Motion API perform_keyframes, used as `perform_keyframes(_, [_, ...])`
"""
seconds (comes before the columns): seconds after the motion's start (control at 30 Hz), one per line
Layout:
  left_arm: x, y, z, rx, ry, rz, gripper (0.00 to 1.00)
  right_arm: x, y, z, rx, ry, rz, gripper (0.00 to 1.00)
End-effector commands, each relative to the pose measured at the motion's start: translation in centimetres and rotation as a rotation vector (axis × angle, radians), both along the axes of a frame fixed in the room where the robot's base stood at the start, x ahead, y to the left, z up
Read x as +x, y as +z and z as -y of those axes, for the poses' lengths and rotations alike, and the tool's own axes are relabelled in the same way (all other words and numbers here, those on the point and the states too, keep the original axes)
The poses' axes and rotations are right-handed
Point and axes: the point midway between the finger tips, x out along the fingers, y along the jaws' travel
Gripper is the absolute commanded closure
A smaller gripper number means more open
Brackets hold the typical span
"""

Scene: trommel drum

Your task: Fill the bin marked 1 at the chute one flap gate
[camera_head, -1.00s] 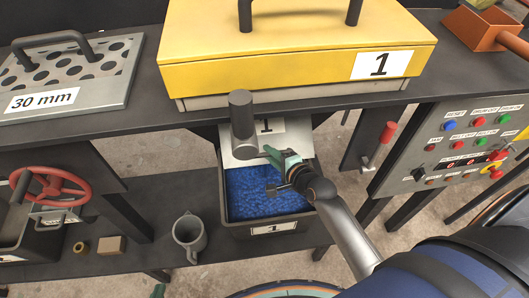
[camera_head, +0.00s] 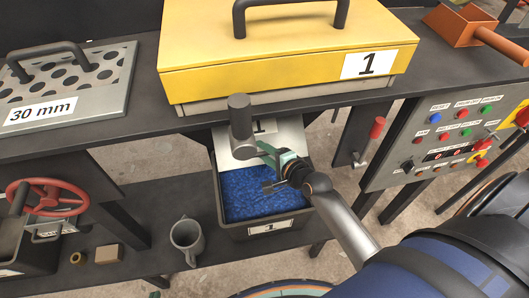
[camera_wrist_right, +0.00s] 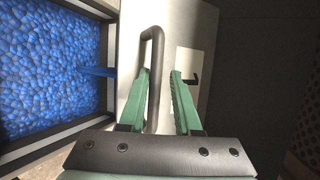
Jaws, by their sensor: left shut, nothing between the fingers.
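The bin marked 1 (camera_head: 222,212) stands on the lower shelf, holding blue granules (camera_head: 262,196) across its visible inside; they also show in the right wrist view (camera_wrist_right: 50,65). Above its back edge is the metal chute flap gate (camera_head: 229,150) with a 1 label and a dark bar handle (camera_head: 241,122). My right gripper (camera_head: 270,157) is at the handle, over the bin. In the right wrist view its green fingers (camera_wrist_right: 161,85) are apart with the handle (camera_wrist_right: 156,60) between them, and a gap shows beside the right finger. Only a green tip of my left gripper (camera_head: 155,294) shows at the bottom edge.
A yellow lidded box (camera_head: 235,78) marked 1 sits above. A control panel (camera_head: 405,160) and red-handled lever (camera_head: 376,130) are to the right.

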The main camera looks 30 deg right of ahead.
Motion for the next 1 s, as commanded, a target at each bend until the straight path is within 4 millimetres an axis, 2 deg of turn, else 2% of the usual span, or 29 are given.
perform_keyframes(0.03, [0.0, 0.0, 0.0, 0.0, 0.0, 0.0, 1.0, 0.0, 0.0, 0.0, 0.0, 0.0, -0.001, 0.62])
perform_keyframes(0.1, [0.0, 0.0, 0.0, 0.0, 0.0, 0.0, 1.0, -0.1, -0.1, 0.0, 0.0, 0.0, -0.003, 0.54])
perform_keyframes(0.13, [0.0, 0.0, 0.0, 0.0, 0.0, 0.0, 1.0, -0.1, -0.1, 0.0, 0.0, 0.001, -0.004, 0.53])
perform_keyframes(0.47, [0.0, 0.1, 0.0, 0.0, 0.0, 0.0, 1.0, -0.7, -0.1, 0.1, 0.0, 0.001, -0.01, 0.53])
perform_keyframes(0.57, [0.0, 0.2, 0.0, 0.0, 0.0, 0.0, 1.0, -1.8, 0.3, 0.2, -0.001, 0.001, -0.011, 0.53])
perform_keyframes(1.0, [0.0, 0.6, 0.0, 0.0, 0.0, 0.001, 1.0, -9.3, 3.6, 1.3, -0.002, 0.002, -0.009, 0.53])
